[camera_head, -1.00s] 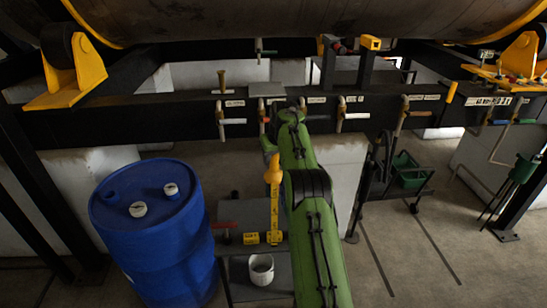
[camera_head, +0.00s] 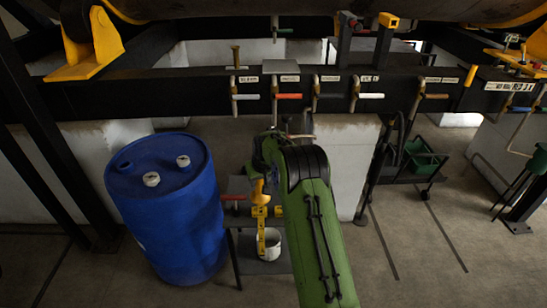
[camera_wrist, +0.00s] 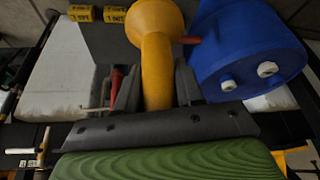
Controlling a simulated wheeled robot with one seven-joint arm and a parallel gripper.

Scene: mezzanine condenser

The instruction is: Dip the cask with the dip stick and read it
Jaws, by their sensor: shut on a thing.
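A blue drum (camera_head: 168,215), the cask-like thing here, stands upright on the floor left of my arm. Its top has two pale caps (camera_head: 151,179). It also shows at the upper right in the wrist view (camera_wrist: 235,45). My gripper (camera_head: 260,180) is right of the drum, near its top in the picture and partly hidden by my green arm. It is shut on a yellow stick-like thing (camera_head: 262,240), seemingly the dip stick, which hangs down in front of a white bucket. In the wrist view its thick yellow part (camera_wrist: 157,70) stands between my dark fingers (camera_wrist: 155,88). Any scale marks are unreadable.
The white bucket (camera_head: 273,246) stands on a low dark stand (camera_head: 245,262) beside the drum. A black beam (camera_head: 180,92) with several labelled valves crosses behind, below a large tank. A green bin (camera_head: 422,160) is at the right. The floor at front right is clear.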

